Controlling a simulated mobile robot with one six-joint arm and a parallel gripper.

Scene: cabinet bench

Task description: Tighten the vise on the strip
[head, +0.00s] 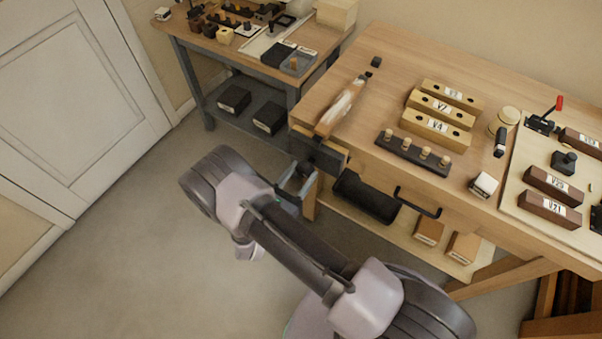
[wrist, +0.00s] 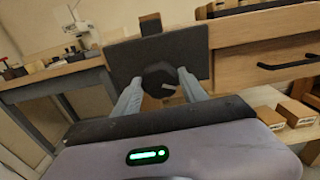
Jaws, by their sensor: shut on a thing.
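The vise (head: 322,156) is a dark front jaw on the left front corner of the wooden bench. It fills the middle of the wrist view as a dark plate (wrist: 196,48) with a round black knob (wrist: 158,76) in front. The strip (head: 342,106) is a long wooden piece with a pale patch, running back from the vise along the bench's left end. Whether the jaw touches it I cannot tell. My gripper (head: 297,182) is in front of the vise, its fingers (wrist: 160,88) shut on the knob from both sides.
Labelled yellow blocks (head: 437,125) and a dark peg rack (head: 412,154) stand on the bench, with a tray of brown blocks (head: 551,186) at right. A black drawer handle (head: 417,203) projects from the front. A side table (head: 250,46) stands at back left. The floor at left is clear.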

